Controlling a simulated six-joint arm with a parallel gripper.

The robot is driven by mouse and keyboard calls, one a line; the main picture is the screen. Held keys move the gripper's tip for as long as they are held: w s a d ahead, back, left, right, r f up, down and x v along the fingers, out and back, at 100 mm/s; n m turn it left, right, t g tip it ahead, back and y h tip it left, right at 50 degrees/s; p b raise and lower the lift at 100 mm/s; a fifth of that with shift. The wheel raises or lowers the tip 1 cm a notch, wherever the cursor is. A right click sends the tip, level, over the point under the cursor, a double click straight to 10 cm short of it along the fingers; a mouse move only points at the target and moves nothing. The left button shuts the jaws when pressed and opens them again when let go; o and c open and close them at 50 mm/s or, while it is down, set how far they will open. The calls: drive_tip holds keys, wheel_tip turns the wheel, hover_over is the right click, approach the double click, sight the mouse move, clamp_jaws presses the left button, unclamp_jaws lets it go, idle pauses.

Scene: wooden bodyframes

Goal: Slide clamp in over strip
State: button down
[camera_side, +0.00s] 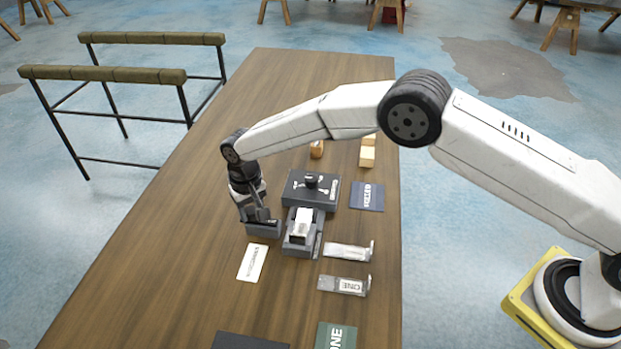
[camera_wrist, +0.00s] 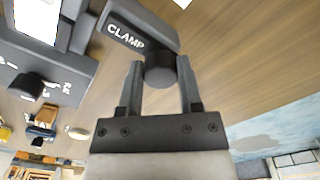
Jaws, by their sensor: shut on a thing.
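The clamp (camera_wrist: 122,33) is a dark grey block lettered CLAMP with a round dark knob. My gripper (camera_wrist: 161,76) has its two fingers on either side of the knob and is shut on it. In the side view my gripper (camera_side: 259,215) points down, with the grey clamp (camera_side: 263,229) low by the table. The clamp is just left of a grey fixture (camera_side: 298,249). A white strip (camera_side: 303,226) lies on this fixture; a white piece also shows at the upper left of the wrist view (camera_wrist: 37,20). The exact gap between clamp and fixture is unclear.
A dark box with a black knob (camera_side: 311,181) stands behind the fixture. A blue card (camera_side: 367,196), wooden blocks (camera_side: 367,154), two pale labelled pieces (camera_side: 347,251) and a white card (camera_side: 252,262) surround it. The wooden table (camera_side: 180,250) is clear at left.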

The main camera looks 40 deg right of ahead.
drive_tip(key=shift+s+d, duration=2.75)
drive_tip(key=shift+d, duration=0.1)
drive_tip(key=shift+c, duration=1.3)
unclamp_jaws()
drive_tip(key=shift+s, duration=0.1)
drive_tip(key=shift+a+r, duration=0.1)
drive_tip(key=shift+r, duration=0.8)
wheel_tip(320, 180, up, 6)
